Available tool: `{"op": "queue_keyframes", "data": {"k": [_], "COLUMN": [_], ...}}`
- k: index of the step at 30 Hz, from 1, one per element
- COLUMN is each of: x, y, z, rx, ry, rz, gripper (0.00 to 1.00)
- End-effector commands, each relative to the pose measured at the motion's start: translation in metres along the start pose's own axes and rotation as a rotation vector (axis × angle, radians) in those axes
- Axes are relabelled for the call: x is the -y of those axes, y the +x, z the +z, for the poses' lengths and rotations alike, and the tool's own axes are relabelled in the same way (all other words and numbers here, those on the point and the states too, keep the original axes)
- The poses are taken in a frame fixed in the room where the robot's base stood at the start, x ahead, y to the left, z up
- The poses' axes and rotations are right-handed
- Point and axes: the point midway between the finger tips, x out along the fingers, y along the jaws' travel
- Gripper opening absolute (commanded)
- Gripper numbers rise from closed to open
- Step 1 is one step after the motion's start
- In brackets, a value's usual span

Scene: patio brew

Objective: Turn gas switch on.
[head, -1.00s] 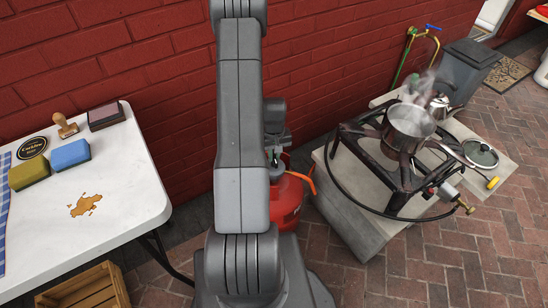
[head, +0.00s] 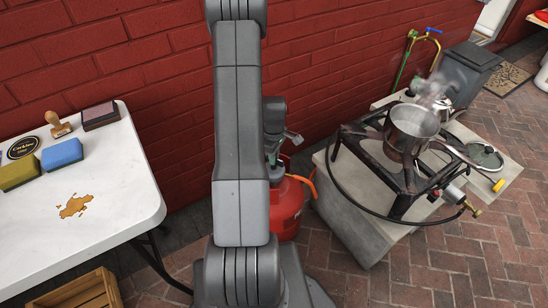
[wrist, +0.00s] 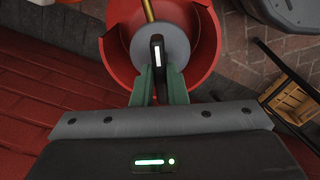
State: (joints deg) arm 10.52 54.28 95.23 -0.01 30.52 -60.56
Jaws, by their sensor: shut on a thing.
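The red gas bottle (head: 289,208) stands on the ground behind my arm, partly hidden by it in the head view. In the wrist view its red collar (wrist: 205,45) surrounds a grey round regulator (wrist: 178,38). The gas switch, a black lever with a white stripe (wrist: 157,52), lies over the regulator. My gripper (wrist: 159,82) has its green fingers on both sides of the lever and is shut on it. In the head view my gripper (head: 272,158) shows only in part above the bottle.
A white table (head: 115,205) with sponges and a brown stain is at left. A wooden crate (head: 85,293) lies below. A red brick wall is close behind.

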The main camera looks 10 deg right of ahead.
Motion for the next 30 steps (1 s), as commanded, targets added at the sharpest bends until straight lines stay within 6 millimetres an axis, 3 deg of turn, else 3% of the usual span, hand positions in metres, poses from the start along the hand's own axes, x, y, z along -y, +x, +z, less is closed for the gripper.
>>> {"op": "queue_keyframes", "data": {"k": [9,23,24,27,30], "x": [-0.0014,-0.0015,-0.0015,-0.0012,-0.0009], "y": [-0.001,-0.0014,-0.0014,-0.0012,-0.0009], "z": [-0.0012,-0.0013,-0.0013,-0.0011,-0.0008], "rx": [-0.002,-0.002,-0.002,-0.002,-0.001], "ry": [-0.094,-0.106,-0.106,-0.106,-0.105], "rz": [0.004,0.004,0.004,0.004,0.003], "gripper": [0.0,0.0,0.17,0.35,0.35]}}
